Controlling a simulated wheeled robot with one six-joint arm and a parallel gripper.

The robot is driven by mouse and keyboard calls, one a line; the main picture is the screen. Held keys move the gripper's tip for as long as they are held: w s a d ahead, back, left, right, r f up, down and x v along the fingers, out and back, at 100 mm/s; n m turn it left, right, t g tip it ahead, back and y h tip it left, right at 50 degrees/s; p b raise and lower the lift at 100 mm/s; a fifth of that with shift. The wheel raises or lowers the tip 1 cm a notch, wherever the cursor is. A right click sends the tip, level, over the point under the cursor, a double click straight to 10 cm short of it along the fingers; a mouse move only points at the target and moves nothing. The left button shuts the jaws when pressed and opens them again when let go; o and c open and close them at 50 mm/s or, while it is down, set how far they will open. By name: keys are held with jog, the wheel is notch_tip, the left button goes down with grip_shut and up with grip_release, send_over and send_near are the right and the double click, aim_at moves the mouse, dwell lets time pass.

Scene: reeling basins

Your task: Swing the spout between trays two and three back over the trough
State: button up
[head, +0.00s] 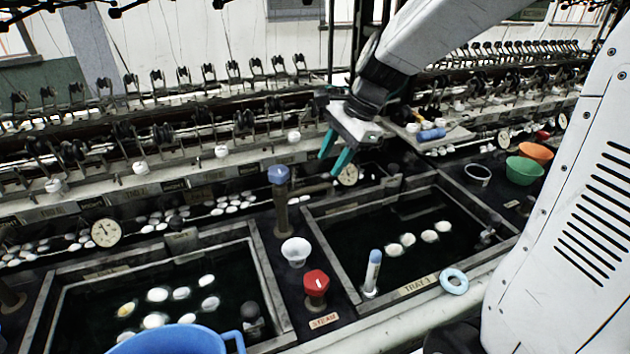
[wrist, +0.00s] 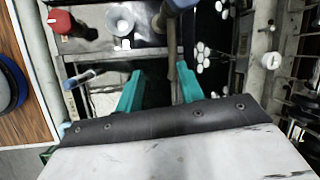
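The spout is a brown post with a blue knob (head: 280,175) and a thin pipe (head: 315,187) pointing right from it, close to the back rim of the right tray. It stands between the left tray (head: 262,262) and the right tray (head: 335,262), labelled tray 3. My gripper (head: 335,156) is open above the pipe's outer end. In the wrist view the pipe (wrist: 171,60) runs between the spread teal fingers (wrist: 157,75), nearer the right one; contact cannot be told. The dark trough (head: 165,228) with white cocoons lies behind the trays.
A round gauge (head: 347,174) is behind the pipe. A blue basin (head: 170,340) is at the front left, green (head: 524,170) and orange bowls (head: 536,152) at right.

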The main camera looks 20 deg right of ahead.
aim_at(312, 187)
jog(key=shift+m, duration=0.9)
jog(key=w+f, duration=0.1)
jog(key=f, duration=0.1)
jog(key=w+a+f, duration=0.1)
jog(key=f, duration=0.2)
jog(key=w+a+f, duration=0.1)
jog(key=w+f, duration=0.1)
jog(key=f, duration=0.1)
jog(key=shift+a+f, duration=0.2)
jog(key=shift+f, duration=0.05)
grip_shut()
